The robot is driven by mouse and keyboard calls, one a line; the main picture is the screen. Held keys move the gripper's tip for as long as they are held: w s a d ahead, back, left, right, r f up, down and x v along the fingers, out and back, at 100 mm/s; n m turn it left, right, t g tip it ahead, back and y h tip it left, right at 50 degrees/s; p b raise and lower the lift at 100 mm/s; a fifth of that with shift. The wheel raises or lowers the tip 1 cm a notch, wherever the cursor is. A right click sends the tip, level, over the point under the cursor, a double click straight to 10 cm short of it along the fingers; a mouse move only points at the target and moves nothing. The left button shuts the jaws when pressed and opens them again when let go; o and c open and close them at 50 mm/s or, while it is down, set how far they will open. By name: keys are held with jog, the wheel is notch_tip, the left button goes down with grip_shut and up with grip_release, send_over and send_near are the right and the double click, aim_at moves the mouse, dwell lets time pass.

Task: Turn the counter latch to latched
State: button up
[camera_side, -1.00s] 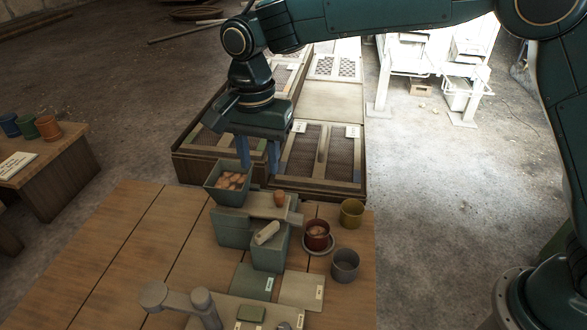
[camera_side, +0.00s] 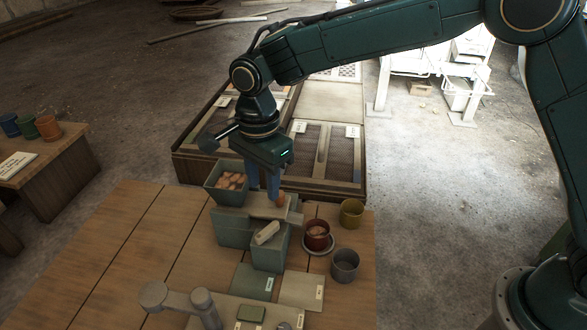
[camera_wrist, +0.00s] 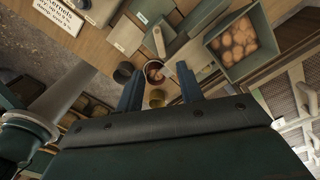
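A pale, rounded bar that looks like the counter latch (camera_side: 267,233) sits slantwise on top of a grey-green block (camera_side: 268,256). It also shows in the wrist view as a pale bar (camera_wrist: 158,41). I cannot tell its turned position from any marking. My gripper (camera_side: 263,192) points down above the pale board behind the latch, near a small orange peg (camera_side: 281,201). Its two blue fingers are apart with nothing seen between them, and the wrist view shows the same gap (camera_wrist: 160,88). Whether a finger touches the peg is unclear.
A green bin of orange-brown lumps (camera_side: 228,182) stands close left of the fingers. A red cup on a saucer (camera_side: 317,234), a yellow pot (camera_side: 351,213) and a grey pot (camera_side: 345,265) stand to the right. Labelled plates and a grey lever arm (camera_side: 178,302) lie in front.

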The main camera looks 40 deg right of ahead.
aim_at(267, 229)
notch_tip(267, 229, down, 12)
jog(key=shift+f, duration=0.25)
dwell(0.4)
jog(key=shift+c, duration=0.3)
grip_shut()
